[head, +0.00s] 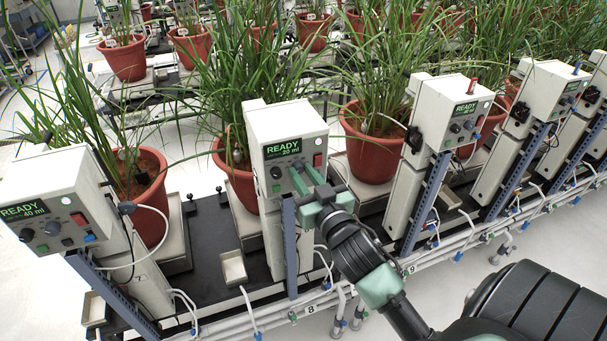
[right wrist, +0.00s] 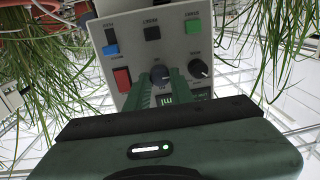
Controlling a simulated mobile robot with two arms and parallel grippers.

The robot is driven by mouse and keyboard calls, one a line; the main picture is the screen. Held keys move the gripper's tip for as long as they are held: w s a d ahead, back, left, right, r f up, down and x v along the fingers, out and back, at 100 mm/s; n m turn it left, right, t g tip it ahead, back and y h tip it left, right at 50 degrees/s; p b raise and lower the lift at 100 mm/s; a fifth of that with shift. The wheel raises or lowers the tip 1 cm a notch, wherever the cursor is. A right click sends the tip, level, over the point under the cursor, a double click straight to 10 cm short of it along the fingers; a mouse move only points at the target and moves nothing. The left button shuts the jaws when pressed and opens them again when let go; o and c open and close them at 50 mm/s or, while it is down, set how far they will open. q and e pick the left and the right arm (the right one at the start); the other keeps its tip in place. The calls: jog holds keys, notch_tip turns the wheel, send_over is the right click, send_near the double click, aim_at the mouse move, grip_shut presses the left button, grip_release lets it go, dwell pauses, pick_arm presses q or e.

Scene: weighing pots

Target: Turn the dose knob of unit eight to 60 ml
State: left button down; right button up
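Unit eight (head: 284,124) is the white box in the middle of the head view, above the rail label 8. Its green display (head: 282,148) reads READY 20 ml. My right gripper (head: 306,180) is at its front panel. In the right wrist view the panel is upside down. The two green fingers (right wrist: 161,88) stand on either side of the middle dark knob (right wrist: 160,74). I cannot tell whether they press on it. The other dark knob (right wrist: 198,68) is beside them, clear of the fingers. My left gripper is out of view.
A red switch (right wrist: 122,79), a blue button (right wrist: 110,49), a black button (right wrist: 152,33) and a green button (right wrist: 192,26) share the panel. Unit seven (head: 52,200) stands left, reading 40 ml; another unit (head: 438,112) stands right. Potted plants fill the space behind. White pipes run along the front.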

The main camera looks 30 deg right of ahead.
grip_shut()
jog(key=shift+m, duration=0.6)
jog(key=m+p, duration=0.1)
jog(key=m, duration=0.3)
jog(key=m+p, duration=0.1)
jog(key=m, duration=0.2)
jog(key=shift+m+p, duration=0.4)
jog(key=m+p, duration=0.1)
jog(key=m, duration=0.3)
jog(key=shift+m+h+p, duration=0.3)
jog(key=shift+f+m+h+p, duration=0.1)
jog(key=shift+m+h+p, duration=0.35)
jog(key=shift+m, duration=1.95)
